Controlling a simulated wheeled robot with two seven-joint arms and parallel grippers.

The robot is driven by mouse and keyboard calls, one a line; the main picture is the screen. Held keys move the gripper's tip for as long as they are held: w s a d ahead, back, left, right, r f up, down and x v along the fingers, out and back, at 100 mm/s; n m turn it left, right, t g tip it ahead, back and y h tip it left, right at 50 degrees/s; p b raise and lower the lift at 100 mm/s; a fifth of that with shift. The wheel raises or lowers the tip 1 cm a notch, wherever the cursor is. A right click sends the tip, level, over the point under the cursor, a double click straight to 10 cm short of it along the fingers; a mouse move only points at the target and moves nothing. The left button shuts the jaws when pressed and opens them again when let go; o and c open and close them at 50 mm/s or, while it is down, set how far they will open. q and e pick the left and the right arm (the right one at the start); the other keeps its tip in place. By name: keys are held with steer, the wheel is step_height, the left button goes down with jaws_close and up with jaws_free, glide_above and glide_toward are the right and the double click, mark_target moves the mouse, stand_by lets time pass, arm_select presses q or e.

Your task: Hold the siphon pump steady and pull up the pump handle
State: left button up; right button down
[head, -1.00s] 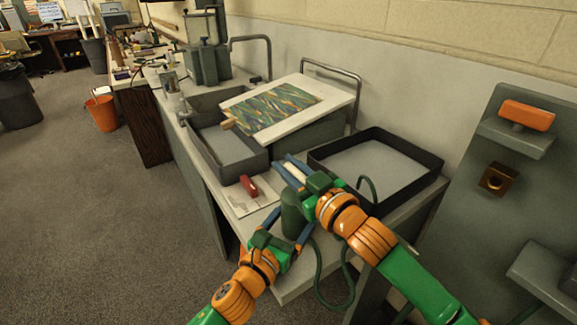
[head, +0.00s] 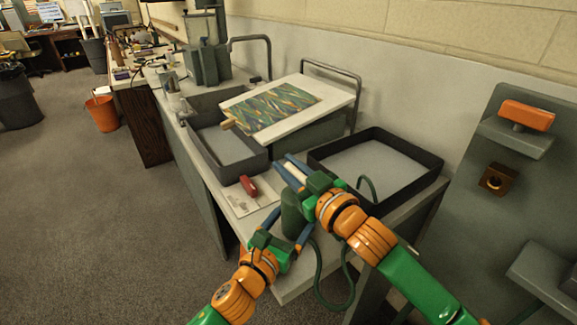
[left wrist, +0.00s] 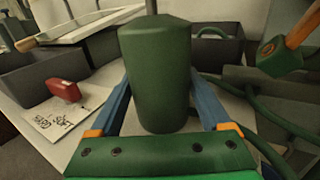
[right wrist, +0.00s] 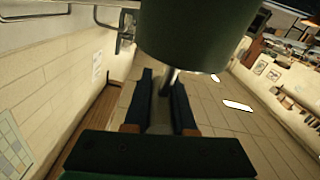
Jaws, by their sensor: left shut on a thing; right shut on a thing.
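The siphon pump (head: 291,212) is a dark green upright cylinder near the front end of the bench. My left gripper (head: 287,227) is shut on its body from the near side; in the left wrist view the body (left wrist: 156,75) stands between the blue fingers. The pale pump handle (head: 294,172) is above the body. My right gripper (head: 292,168) is shut on it. In the right wrist view the pale handle (right wrist: 161,112) lies between the dark fingers, and a metal rod (right wrist: 168,81) shows beside the green body (right wrist: 198,30). The handle is partly hidden by the fingers.
Green hose (head: 318,275) loops from the pump over the bench front and into the right tray (head: 432,180). A left tray (head: 253,172), a slanted board (head: 335,103) with a marbled sheet, and a red object (head: 249,186) on a card stand nearby. A grey panel (head: 500,220) is at right.

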step_height(320, 180, up, 6)
steer(key=shift+f, duration=0.15)
steer(key=c, duration=0.7)
jaws_free()
steer(key=shift+c, duration=0.2)
steer(key=v, duration=1.2)
